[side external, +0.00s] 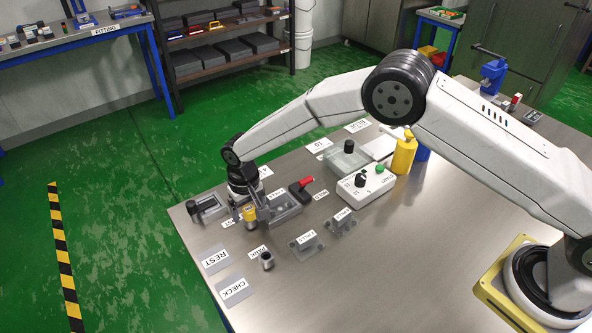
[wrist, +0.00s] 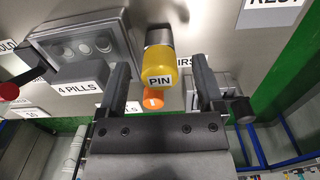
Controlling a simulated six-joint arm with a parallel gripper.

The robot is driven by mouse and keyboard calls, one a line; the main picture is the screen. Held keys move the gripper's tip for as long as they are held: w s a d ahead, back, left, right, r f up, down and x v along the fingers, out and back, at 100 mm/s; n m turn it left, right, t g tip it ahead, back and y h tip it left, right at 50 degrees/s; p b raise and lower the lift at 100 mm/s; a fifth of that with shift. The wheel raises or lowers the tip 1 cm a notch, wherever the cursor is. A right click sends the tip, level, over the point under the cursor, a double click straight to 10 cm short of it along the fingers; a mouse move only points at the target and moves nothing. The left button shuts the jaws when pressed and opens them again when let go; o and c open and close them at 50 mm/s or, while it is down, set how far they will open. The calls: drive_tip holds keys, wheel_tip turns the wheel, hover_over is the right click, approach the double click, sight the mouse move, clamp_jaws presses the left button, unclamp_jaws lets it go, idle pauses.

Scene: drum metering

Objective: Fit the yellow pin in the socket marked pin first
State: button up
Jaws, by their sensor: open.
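The yellow pin (wrist: 158,75), lettered PIN, stands between the fingers of my gripper (wrist: 160,72). The fingers are open, with a gap on each side of it. In the side view the yellow pin (side external: 250,213) shows just below my gripper (side external: 246,208), above the steel table. A grey cylindrical part (wrist: 158,34) continues beyond the yellow head; I cannot tell whether it is the pin's shank or a socket, or how deep the pin sits.
A grey block with a black knob (side external: 207,208) lies left of my gripper. The 4 PILLS box (wrist: 90,55) is close on the other side. An orange piece (wrist: 153,100) is partly covered by the pin. A grey cup (side external: 267,261) stands by PARK. REST (side external: 215,259) and CHECK (side external: 234,290) pads are clear.

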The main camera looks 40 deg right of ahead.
sight(252, 207)
drive_tip(key=shift+r, duration=0.1)
drive_tip(key=shift+r, duration=3.8)
drive_tip(key=shift+s+d+r, duration=0.1)
drive_tip(key=shift+d+r, duration=0.1)
drive_tip(key=shift+d, duration=0.25)
drive_tip(key=s+d+r+t, duration=0.1)
drive_tip(key=s+d+r, duration=0.25)
drive_tip(key=d, duration=0.35)
drive_tip(key=s+d+r, duration=0.2)
drive_tip(key=s+d, duration=0.3)
drive_tip(key=d, duration=0.2)
drive_tip(key=s+d, duration=0.4)
drive_tip(key=s, duration=0.3)
drive_tip(key=s+d+r+t, duration=0.1)
drive_tip(key=s+d, duration=0.4)
drive_tip(key=s, duration=0.3)
drive_tip(key=shift+t, duration=0.3)
